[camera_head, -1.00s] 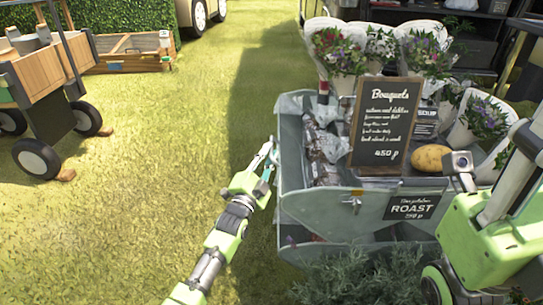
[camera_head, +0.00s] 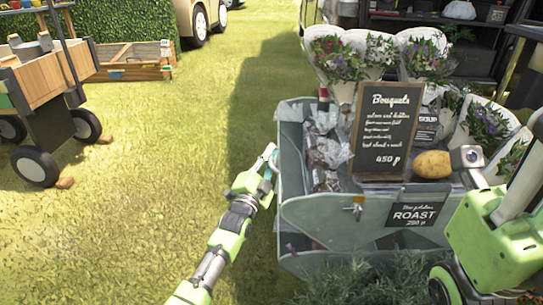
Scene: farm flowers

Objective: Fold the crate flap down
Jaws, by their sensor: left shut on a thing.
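The grey metal crate (camera_head: 325,215) stands on the right half of the view, with its upper compartment open. Its left side panel, which seems to be the flap (camera_head: 291,160), stands roughly upright. My left gripper (camera_head: 269,158) is at the outer side of this panel and is shut on its edge; the fingers partly hide the exact grip point. My right arm shows at the right edge, but its fingertips cannot be seen.
A Bouquets board (camera_head: 387,130), wrapped flowers (camera_head: 341,58), a potato (camera_head: 432,164) and a ROAST sign (camera_head: 415,214) crowd the crate. Leafy plants (camera_head: 365,280) stand in front. A wheeled wooden cart (camera_head: 45,95) is at left. Open grass (camera_head: 150,200) lies between.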

